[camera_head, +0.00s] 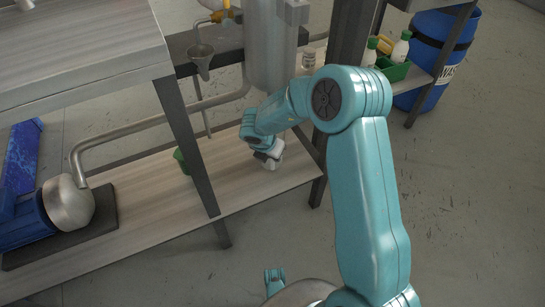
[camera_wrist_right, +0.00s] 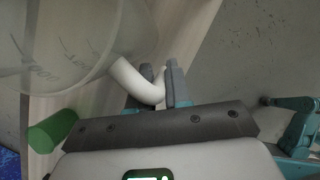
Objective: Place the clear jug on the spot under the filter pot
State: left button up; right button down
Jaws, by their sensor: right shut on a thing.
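The clear jug (camera_wrist_right: 65,45) is at the upper left of the right wrist view, with printed graduations and a white curved handle (camera_wrist_right: 135,80). My right gripper (camera_wrist_right: 160,72) is shut on this handle, one finger on each side. In the head view my right gripper (camera_head: 268,158) is low over the wooden lower shelf, below the steel filter pot (camera_head: 272,45). The jug is hard to make out there, largely hidden by my right arm. I cannot tell whether it touches the shelf. The spot is not visible. My left gripper is not in view.
A green cup-like thing (camera_head: 181,160) stands on the lower shelf (camera_head: 145,195), left of the gripper; it also shows in the wrist view (camera_wrist_right: 52,130). A funnel (camera_head: 202,60) hangs above.

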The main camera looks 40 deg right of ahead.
jog(key=shift+f+b, duration=0.35)
jog(key=shift+f, duration=0.45)
jog(key=shift+s+r, duration=0.1)
jog(key=c, duration=1.5)
grip_release()
jog(key=shift+f, duration=0.2)
jog(key=o, duration=0.4)
